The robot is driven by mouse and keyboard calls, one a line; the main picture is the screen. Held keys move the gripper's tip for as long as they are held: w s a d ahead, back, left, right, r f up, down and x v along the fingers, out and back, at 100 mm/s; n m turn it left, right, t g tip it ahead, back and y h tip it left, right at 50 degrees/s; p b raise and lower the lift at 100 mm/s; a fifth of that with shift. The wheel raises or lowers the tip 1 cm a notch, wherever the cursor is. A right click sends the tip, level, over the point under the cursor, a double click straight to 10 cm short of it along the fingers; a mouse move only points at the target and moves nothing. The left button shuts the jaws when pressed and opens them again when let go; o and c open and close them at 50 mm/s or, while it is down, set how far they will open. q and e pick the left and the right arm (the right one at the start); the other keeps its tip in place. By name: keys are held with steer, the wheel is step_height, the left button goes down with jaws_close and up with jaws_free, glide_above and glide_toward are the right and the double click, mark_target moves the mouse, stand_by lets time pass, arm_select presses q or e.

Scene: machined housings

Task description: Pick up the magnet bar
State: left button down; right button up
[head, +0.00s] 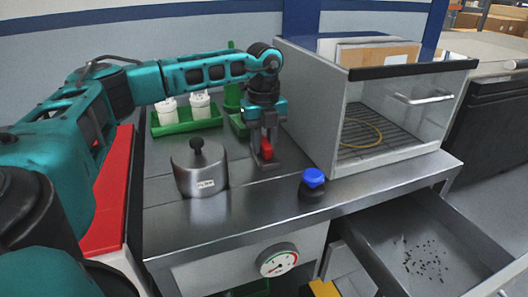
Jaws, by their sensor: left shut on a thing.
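My left gripper (265,160) points down over the steel worktop, between the lidded metal pot and the glass-fronted cabinet. It is shut on a small red piece (266,148), which I take to be the magnet bar. The fingers hide part of it, and its full shape is too small to make out. The fingertips are close to the worktop; I cannot tell whether the piece touches it. My right gripper is not in view.
The metal pot (200,170) stands left of the gripper, a blue-topped knob (313,178) at front right. A green tray (185,127) with white containers is behind. The cabinet (318,110) stands right. An open drawer (365,245) holds scattered dark bits.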

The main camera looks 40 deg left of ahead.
mark_target(264, 140)
arm_select(q)
steer(key=shift+r, duration=0.2)
